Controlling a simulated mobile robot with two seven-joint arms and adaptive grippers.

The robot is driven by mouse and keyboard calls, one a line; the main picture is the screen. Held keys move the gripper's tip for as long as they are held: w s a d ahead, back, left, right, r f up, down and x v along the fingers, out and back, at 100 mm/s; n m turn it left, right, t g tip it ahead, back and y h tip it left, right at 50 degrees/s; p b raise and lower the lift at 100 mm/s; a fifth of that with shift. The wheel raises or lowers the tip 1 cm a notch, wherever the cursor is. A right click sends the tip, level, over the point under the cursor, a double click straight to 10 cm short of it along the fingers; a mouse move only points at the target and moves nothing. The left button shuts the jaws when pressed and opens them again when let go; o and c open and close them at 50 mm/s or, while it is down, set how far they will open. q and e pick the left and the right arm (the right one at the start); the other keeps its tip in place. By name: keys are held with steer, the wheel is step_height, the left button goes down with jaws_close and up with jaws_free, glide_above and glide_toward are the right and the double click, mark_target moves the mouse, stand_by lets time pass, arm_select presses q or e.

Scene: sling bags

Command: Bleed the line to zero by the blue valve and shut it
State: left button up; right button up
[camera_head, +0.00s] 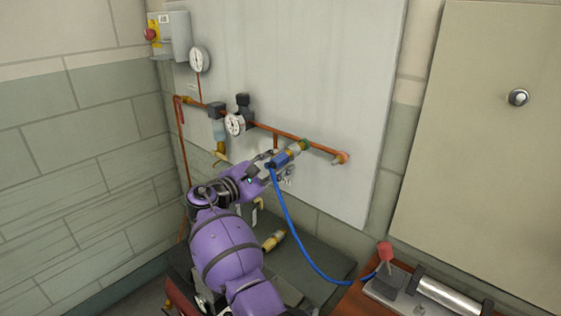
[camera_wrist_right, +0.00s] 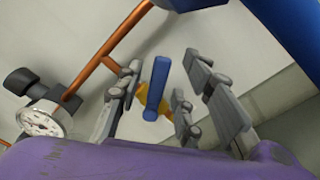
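The blue valve's handle (camera_wrist_right: 157,82) shows in the right wrist view as an upright blue bar in front of a brass body. My right gripper (camera_wrist_right: 165,105) is open, with its grey fingers on both sides of the handle and gaps between. In the head view my right gripper (camera_head: 270,166) is at the pipe branch and hides the blue valve. The pressure gauge (camera_head: 235,124) sits on the copper line (camera_head: 270,129) to its left; the same gauge (camera_wrist_right: 42,118) shows in the wrist view. I cannot read its needle. My left gripper is not in view.
A blue coupling (camera_head: 283,157) and hose (camera_head: 292,225) hang close beside my right gripper, running down to a bench unit (camera_head: 395,290). Another gauge (camera_head: 200,59) and a switch box (camera_head: 170,35) are upper left. A brass part (camera_head: 273,240) lies below on the dark surface.

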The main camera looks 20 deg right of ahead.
steer(key=v, duration=1)
steer(key=shift+d, duration=0.1)
